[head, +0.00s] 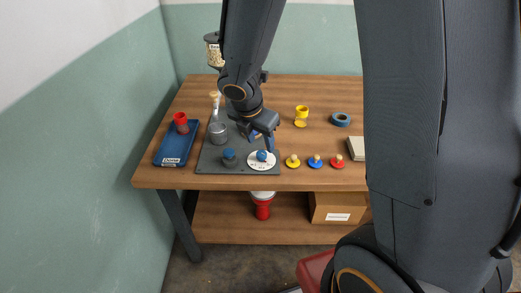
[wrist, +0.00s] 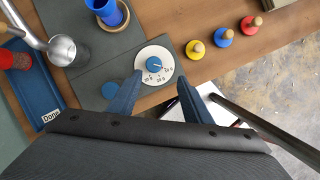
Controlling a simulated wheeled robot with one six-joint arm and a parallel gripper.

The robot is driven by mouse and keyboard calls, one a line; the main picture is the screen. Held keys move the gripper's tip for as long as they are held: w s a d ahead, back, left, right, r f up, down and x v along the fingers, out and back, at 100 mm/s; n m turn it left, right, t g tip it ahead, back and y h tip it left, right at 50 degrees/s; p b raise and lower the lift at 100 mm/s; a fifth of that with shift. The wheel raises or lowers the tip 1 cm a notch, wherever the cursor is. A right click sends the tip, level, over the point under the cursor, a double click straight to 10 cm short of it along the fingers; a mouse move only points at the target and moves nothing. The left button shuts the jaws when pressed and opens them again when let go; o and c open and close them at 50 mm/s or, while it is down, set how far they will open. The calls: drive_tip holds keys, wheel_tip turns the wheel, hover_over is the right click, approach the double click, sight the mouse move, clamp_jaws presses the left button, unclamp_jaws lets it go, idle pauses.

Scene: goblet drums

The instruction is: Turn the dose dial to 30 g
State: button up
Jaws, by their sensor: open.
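The dose dial is a white disc (head: 254,165) with a blue knob (head: 262,155) on a dark grey board (head: 210,163). In the wrist view the dial disc (wrist: 140,60) and its blue knob (wrist: 154,65) lie between and just beyond my fingertips. Small gram marks run along the disc's lower and right edge; they are too small to read surely, and I cannot tell which one the knob points to. My gripper (wrist: 160,80) is open and empty, its two blue fingers either side of the dial's near part. In the head view my gripper (head: 264,141) is above the dial, apparently not touching it.
Yellow (head: 293,161), blue (head: 316,161) and red (head: 337,161) knobbed pieces stand to the right.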

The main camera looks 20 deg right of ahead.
sight(262, 153)
drive_tip(key=w+f, duration=0.1)
drive_tip(key=f, duration=0.1)
drive_tip(key=w+d+f+n+b, duration=0.1)
drive_tip(key=f, duration=0.2)
drive_tip(key=w+f+n+b, duration=0.1)
drive_tip(key=f, duration=0.1)
drive_tip(key=shift+w+d+f, duration=0.15)
drive_tip(key=shift+w+f, duration=0.05)
drive_tip(key=shift+f, duration=0.1)
drive_tip(key=shift+c, duration=0.3)
drive_tip(key=c, duration=1)
